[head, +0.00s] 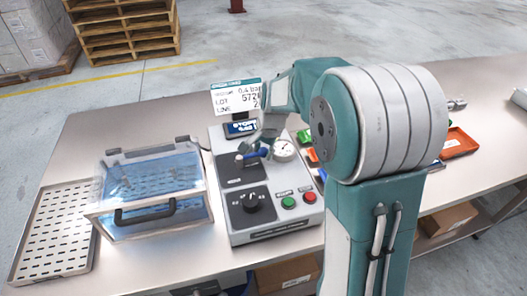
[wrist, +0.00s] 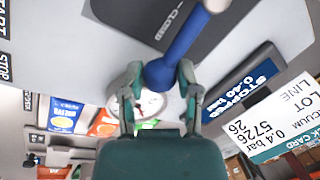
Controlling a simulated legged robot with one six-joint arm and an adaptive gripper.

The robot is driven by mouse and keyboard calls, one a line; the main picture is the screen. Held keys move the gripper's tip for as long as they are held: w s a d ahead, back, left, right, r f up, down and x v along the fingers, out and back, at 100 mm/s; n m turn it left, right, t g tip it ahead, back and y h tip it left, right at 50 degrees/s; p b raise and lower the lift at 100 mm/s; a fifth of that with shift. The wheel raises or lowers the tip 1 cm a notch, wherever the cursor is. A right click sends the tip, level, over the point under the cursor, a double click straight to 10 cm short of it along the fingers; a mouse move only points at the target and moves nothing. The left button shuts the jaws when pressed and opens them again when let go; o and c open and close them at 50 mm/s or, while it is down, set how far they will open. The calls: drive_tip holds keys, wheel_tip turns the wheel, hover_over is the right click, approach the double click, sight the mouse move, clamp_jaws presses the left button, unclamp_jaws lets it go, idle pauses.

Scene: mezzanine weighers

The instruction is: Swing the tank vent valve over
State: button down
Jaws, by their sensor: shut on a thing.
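The vent valve's blue lever (head: 252,154) is on the grey control box (head: 228,222), on a dark plate (head: 238,172). In the wrist view the blue lever (wrist: 183,38) slants from a pale pivot at the top edge down to its rounded end. The word CLOSED shows on the dark plate beside it. My gripper (head: 264,143) is at the lever's end, and in the wrist view my gripper (wrist: 161,74) has a finger on each side of that end, shut on it. The clear tank (head: 108,212) with blue water stands left of the box, lid down.
A round gauge (head: 284,149) sits close beside the lever. A black knob (head: 251,203), green button (head: 289,202) and red button (head: 309,197) are on the box front. A display (head: 241,129) and a lot card (head: 235,98) stand behind. A slotted tray (head: 52,235) lies far left.

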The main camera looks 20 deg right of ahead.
drive_tip(key=w+n, duration=0.1)
drive_tip(key=n, duration=0.1)
drive_tip(key=w+n, duration=0.1)
drive_tip(key=n, duration=0.1)
drive_tip(key=shift+w+a+f+g, duration=0.15)
drive_tip(key=shift+w+a+g, duration=0.05)
drive_tip(key=shift+g, duration=0.1)
drive_tip(key=n, duration=0.1)
drive_tip(key=w+a+n, duration=0.1)
drive_tip(key=n, duration=0.1)
drive_tip(key=w+n, duration=0.1)
drive_tip(key=shift+w+a+n+g+y, duration=0.15)
drive_tip(key=shift+a+n+g+y, duration=0.15)
drive_tip(key=shift+g+y, duration=0.1)
drive_tip(key=n, duration=0.1)
drive_tip(key=w+a+n, duration=0.1)
drive_tip(key=n, duration=0.1)
drive_tip(key=a+n+g, duration=0.1)
drive_tip(key=shift+w+a+n, duration=0.15)
drive_tip(key=shift+w+n, duration=0.1)
drive_tip(key=shift+n, duration=0.05)
drive_tip(key=shift+w+a+n+g, duration=0.15)
drive_tip(key=shift+a+n, duration=0.45)
drive_tip(key=shift+n, duration=0.4)
drive_tip(key=shift+w+a+n+g, duration=0.15)
drive_tip(key=shift+a+n, duration=0.45)
drive_tip(key=shift+n, duration=0.4)
